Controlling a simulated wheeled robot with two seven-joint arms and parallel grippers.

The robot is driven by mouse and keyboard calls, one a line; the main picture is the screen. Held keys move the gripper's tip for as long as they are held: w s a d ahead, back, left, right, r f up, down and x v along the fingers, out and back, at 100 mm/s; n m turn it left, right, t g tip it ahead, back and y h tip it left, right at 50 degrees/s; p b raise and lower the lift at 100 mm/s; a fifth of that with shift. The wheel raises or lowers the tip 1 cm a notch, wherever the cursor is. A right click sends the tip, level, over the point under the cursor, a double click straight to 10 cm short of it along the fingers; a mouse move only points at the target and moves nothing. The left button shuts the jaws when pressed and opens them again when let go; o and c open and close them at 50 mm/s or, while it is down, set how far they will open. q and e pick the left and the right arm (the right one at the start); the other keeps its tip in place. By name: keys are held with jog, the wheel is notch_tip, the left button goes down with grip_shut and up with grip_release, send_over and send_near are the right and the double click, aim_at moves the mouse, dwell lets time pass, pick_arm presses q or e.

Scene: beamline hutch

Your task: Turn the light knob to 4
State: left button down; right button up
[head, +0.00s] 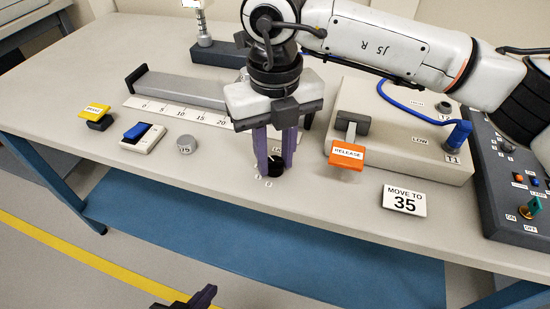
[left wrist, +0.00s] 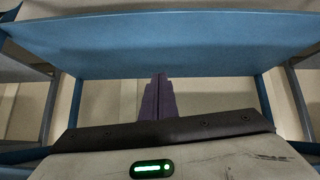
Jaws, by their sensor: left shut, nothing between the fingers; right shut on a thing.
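The small black knob (head: 276,169) is on the tabletop near the front edge, with small printed marks around it. A few marks show in front of it, too small to read. Its upper part is hidden by my right gripper (head: 275,162), which points down and is shut on it, one purple finger on each side. My left gripper (head: 207,293) is low at the bottom of the head view, in front of the table and away from the knob. In the left wrist view its purple fingers (left wrist: 159,80) are together and empty.
Left of the knob are a grey round piece (head: 187,144), a blue rocker switch (head: 137,131) and a yellow-topped button (head: 96,111). Right are an orange RELEASE lever (head: 346,155), a "MOVE TO 35" sign (head: 404,200) and a dark control panel (head: 500,175). A blue shelf (head: 270,240) lies below.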

aim_at(274, 163)
jog(key=m+b, duration=0.1)
jog(key=m, duration=0.4)
jog(key=shift+m+b, duration=0.3)
jog(key=shift+b, duration=0.1)
jog(key=m+b, duration=0.1)
jog(key=m, duration=0.3)
jog(key=shift+a+m, duration=0.1)
jog(key=shift+m, duration=0.3)
jog(key=o, duration=1.1)
jog(key=shift+c, duration=0.2)
notch_tip(274, 163, up, 10)
jog(key=p, duration=0.1)
jog(key=shift+r, duration=0.2)
